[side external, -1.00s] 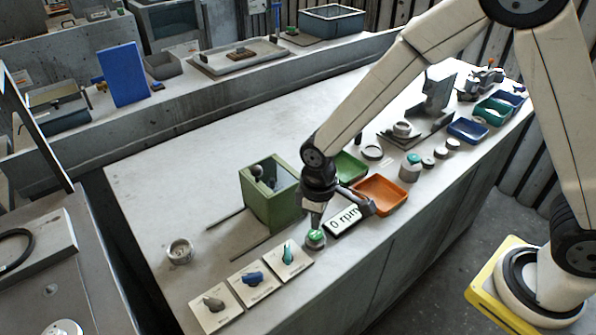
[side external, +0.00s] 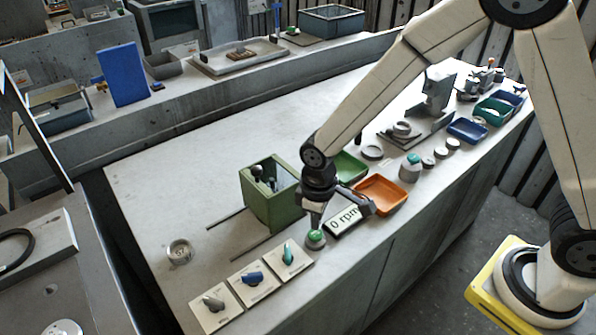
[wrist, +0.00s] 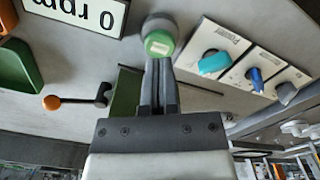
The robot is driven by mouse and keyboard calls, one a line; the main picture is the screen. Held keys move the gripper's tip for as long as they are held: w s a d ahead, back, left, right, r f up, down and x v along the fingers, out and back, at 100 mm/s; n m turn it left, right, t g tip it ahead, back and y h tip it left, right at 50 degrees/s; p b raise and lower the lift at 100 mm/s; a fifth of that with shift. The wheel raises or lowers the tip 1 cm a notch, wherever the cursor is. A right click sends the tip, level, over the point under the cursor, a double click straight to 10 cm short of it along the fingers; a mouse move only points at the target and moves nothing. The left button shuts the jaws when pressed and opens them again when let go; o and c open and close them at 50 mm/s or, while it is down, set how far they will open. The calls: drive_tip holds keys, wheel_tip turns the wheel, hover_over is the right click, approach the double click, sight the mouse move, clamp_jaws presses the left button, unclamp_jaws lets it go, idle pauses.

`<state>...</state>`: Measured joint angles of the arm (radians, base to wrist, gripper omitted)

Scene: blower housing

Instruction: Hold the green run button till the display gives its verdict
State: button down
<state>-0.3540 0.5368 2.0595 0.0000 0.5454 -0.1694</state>
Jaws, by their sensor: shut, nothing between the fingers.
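The green run button (side external: 316,237) sits on a round grey base near the front edge of the bench. It also shows in the wrist view (wrist: 159,43), just beyond the fingertips. My gripper (side external: 316,226) is shut and empty, pointing down at the button from above. In the wrist view the closed fingers (wrist: 159,64) line up with the button's lower edge. I cannot tell whether they touch or press it. The display (side external: 344,220) beside the button reads 0 rpm and is partly covered by my gripper in the side view. Its panel (wrist: 85,12) also reads 0 rpm in the wrist view.
Three knob plates (side external: 253,280) lie left of the button. A green open-topped housing (side external: 270,205) stands behind it. An orange tray (side external: 381,195) and a green tray (side external: 350,167) are to the right. The bench's left part is mostly clear.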

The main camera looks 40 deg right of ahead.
sight(316, 233)
drive_tip(key=shift+f, duration=0.45)
drive_tip(key=shift+f, duration=0.95)
idle(3.3)
drive_tip(key=shift+r, duration=0.8)
drive_tip(key=shift+r, duration=0.1)
idle(0.4)
drive_tip(key=shift+r, duration=2.9)
drive_tip(key=shift+d, duration=0.1)
